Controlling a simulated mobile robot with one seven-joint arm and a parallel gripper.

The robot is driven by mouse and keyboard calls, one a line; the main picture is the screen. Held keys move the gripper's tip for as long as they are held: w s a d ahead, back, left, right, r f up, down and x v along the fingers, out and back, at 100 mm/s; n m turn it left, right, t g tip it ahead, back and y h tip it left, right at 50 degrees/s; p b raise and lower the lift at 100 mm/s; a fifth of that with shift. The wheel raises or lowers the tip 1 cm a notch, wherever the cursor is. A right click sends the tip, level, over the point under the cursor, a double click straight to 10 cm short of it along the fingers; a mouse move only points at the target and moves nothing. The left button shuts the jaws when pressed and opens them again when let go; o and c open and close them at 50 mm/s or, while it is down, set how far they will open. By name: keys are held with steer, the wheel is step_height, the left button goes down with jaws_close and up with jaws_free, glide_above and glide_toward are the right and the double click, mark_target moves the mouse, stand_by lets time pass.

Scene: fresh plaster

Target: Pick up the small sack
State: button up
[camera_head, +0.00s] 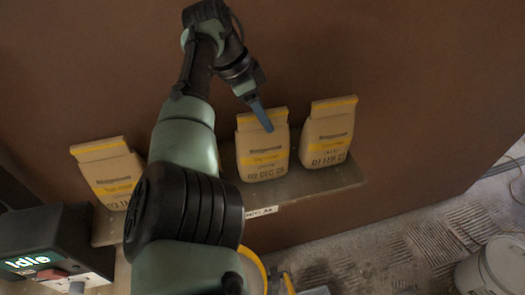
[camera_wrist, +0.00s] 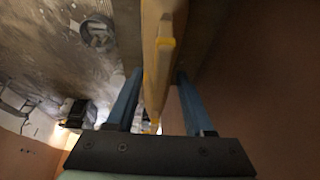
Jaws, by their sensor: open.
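Three small tan paper sacks with yellow bands stand on a wall shelf in the head view: a left sack (camera_head: 108,172), a middle sack (camera_head: 262,155) and a right sack (camera_head: 327,132). My gripper (camera_head: 264,122) is at the top of the middle sack, with one blue finger visible in front of its upper face. In the wrist view my gripper (camera_wrist: 158,78) is open, and a sack (camera_wrist: 158,45) seen edge-on lies between its two blue fingers. Contact with the fingers is not clear. My arm hides part of the shelf between the left and middle sacks.
The narrow shelf (camera_head: 308,183) is fixed to a brown wall (camera_head: 400,70) and has a small label on its front edge. A pale bucket (camera_head: 492,268) stands on the dusty floor (camera_head: 385,240) at the lower right.

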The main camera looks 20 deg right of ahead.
steer(key=shift+f, duration=0.1)
stand_by(0.3)
jaws_close()
stand_by(1.2)
steer(key=shift+w, duration=0.1)
